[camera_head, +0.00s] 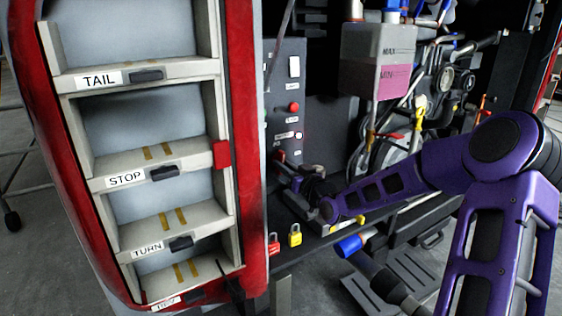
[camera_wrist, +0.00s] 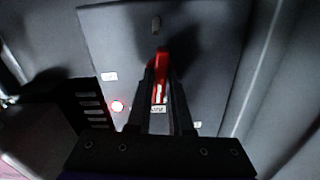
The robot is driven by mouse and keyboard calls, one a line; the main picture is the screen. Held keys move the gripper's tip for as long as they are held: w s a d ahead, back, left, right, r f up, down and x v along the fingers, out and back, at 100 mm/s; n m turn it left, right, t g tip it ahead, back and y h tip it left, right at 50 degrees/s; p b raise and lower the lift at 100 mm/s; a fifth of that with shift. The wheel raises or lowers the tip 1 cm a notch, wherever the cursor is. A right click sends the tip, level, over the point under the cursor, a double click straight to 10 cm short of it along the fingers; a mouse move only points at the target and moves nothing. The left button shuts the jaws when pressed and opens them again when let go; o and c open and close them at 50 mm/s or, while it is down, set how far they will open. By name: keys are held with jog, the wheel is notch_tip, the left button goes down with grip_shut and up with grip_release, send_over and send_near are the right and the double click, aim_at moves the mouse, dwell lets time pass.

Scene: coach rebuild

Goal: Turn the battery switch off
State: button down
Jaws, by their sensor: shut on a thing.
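The battery switch has a red handle (camera_wrist: 161,62) on a dark grey panel (camera_wrist: 205,75). In the wrist view my gripper (camera_wrist: 160,80) is shut on this handle, one black finger on each side. The handle points up in that picture, and a small white label sits below it, too small to read surely. In the head view my gripper (camera_head: 288,175) is at the lower part of the panel (camera_head: 283,78). A bit of red (camera_head: 281,156) shows just above it; the gripper hides most of the switch.
A red lock (camera_head: 274,248) and a yellow lock (camera_head: 295,237) are below. A red-framed shelf unit (camera_head: 250,150) stands close left; a pink fluid tank (camera_head: 378,70) is right.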

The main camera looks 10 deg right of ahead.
jog(key=shift+m+p, duration=1.1)
jog(key=shift+m, duration=1.1)
jog(key=shift+r+m+p, duration=0.1)
jog(key=shift+m+p, duration=0.45)
jog(key=shift+m, duration=0.15)
jog(key=m+p, duration=0.1)
jog(key=m, duration=0.1)
jog(key=shift+m, duration=1.3)
jog(key=shift+p, duration=0.3)
